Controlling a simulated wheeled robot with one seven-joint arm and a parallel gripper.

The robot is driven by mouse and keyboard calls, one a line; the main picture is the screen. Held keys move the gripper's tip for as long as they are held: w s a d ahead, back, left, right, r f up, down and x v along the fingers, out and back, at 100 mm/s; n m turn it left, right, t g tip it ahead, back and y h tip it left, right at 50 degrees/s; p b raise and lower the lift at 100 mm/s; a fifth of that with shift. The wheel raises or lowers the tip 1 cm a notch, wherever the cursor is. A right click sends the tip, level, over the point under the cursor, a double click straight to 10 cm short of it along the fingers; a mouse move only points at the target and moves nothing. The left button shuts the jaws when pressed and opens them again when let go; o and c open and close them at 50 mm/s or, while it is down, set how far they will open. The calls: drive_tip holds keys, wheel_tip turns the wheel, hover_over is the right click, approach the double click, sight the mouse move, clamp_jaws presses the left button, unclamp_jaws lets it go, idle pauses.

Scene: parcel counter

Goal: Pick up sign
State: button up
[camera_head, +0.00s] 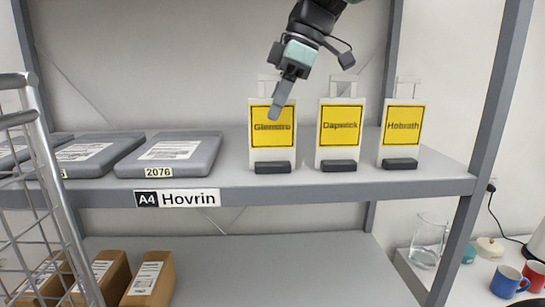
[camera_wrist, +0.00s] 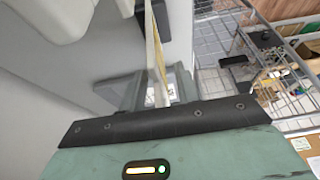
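Three white-framed signs with yellow faces stand upright in dark bases on the upper shelf in the head view: one reading about "Glenstro" (camera_head: 272,138), "Dapwick" (camera_head: 340,135) and "Hobrath" (camera_head: 402,132). My gripper (camera_head: 282,95) is above and in front of the left sign, and one finger covers part of its top edge. In the wrist view a sign (camera_wrist: 155,60) shows nearly edge-on, as a thin upright plate with a yellow side. My fingers (camera_wrist: 155,92) appear apart there, with the plate's edge in line with the gap. I see no grip on it.
Grey flat parcels (camera_head: 170,155) lie left of the signs on the upper shelf (camera_head: 240,185). Brown boxes (camera_head: 148,278) sit on the lower shelf. A wire cage (camera_head: 45,190) stands at the left; a grey post (camera_head: 490,130) rises at the right.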

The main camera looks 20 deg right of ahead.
clamp_jaws()
drive_tip(key=shift+r, duration=0.1)
drive_tip(key=shift+r+b, duration=0.45)
drive_tip(key=shift+r, duration=0.3)
drive_tip(key=s+a+r+b, duration=0.1)
drive_tip(key=s+b, duration=0.3)
drive_tip(key=s, duration=0.4)
drive_tip(key=s+a+b, duration=0.4)
drive_tip(key=s, duration=0.5)
drive_tip(key=shift+a+r+b, duration=0.3)
drive_tip(key=shift+r, duration=0.1)
